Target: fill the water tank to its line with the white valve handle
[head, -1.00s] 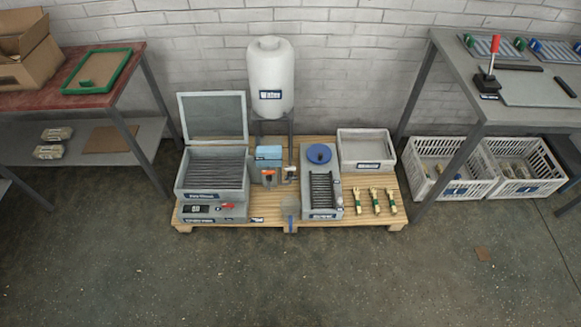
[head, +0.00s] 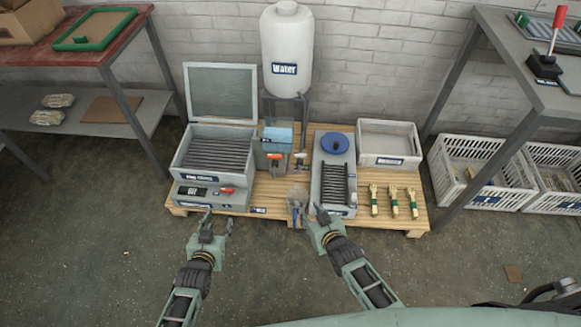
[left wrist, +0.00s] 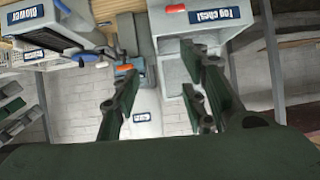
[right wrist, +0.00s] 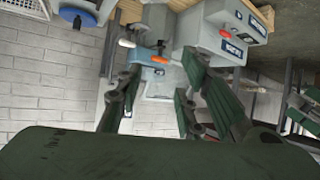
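The white water supply tank (head: 287,50) with a "Water" label stands on a frame at the back of the pallet. Below it is a grey-blue box (head: 276,145) with an orange handle (head: 275,157). A small pale valve handle (head: 301,157) shows just right of it; a white handle also shows in the right wrist view (right wrist: 127,43). No fill line is readable. My right gripper (head: 315,211) is open and empty, near the pallet's front edge, short of the valve.
The grey chest (head: 212,160) with an open lid is at left on the pallet (head: 265,200). The blower unit (head: 333,175) with a blue disc is at right. Tables flank both sides.

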